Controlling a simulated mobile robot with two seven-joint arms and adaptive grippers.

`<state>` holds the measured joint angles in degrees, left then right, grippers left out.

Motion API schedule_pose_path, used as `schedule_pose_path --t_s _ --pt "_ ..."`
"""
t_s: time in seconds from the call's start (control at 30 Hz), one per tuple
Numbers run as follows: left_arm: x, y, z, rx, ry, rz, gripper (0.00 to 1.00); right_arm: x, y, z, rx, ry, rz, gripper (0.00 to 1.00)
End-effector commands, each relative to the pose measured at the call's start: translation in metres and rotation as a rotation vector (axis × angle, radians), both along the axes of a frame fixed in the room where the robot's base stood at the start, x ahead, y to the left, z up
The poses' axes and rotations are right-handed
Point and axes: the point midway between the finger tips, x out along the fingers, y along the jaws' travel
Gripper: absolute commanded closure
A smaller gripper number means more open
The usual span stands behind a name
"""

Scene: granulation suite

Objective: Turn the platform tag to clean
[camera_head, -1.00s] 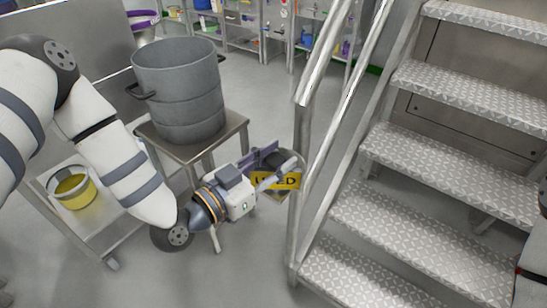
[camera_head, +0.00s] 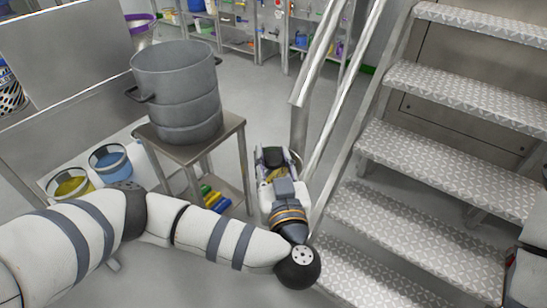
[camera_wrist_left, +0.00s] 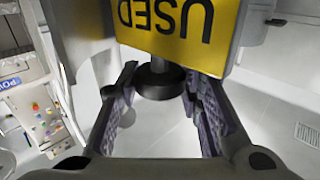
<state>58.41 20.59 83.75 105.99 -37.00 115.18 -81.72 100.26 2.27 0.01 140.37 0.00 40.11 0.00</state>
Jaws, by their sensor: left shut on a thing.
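The platform tag (camera_wrist_left: 170,22) is a yellow plate reading USED, upside down at the top of the left wrist view. A black round knob (camera_wrist_left: 160,80) sits just below it, between my two finger pads. In the head view my left gripper (camera_head: 274,157) is beside the foot of the stair handrail, pointing away from me. The left wrist view also shows my left gripper (camera_wrist_left: 160,100), shut on the tag's knob. My right gripper is out of view.
Metal stairs (camera_head: 440,155) with a handrail (camera_head: 325,75) rise close on the right. A grey drum (camera_head: 178,90) stands on a steel table (camera_head: 230,128) at left. A yellow-filled bucket (camera_head: 70,184) and a blue-filled bucket (camera_head: 110,162) stand nearby. Open floor (camera_head: 258,85) lies behind.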

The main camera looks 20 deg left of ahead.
Motion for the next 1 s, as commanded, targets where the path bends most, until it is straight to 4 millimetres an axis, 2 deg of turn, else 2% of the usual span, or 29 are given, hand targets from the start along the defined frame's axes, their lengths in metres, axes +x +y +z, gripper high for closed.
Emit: schedule_pose_path --t_s 0.2,0.5,1.0 --pt "-0.0013 -0.0003 -0.0024 0.000 0.006 0.192 0.95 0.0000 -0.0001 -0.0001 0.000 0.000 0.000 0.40" --pt "-0.0006 -0.0002 -0.0006 0.002 0.003 0.383 0.95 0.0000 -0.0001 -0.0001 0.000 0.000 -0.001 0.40" --pt "0.0002 0.0001 0.0012 0.000 -0.004 0.489 0.95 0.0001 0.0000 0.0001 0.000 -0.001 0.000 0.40"
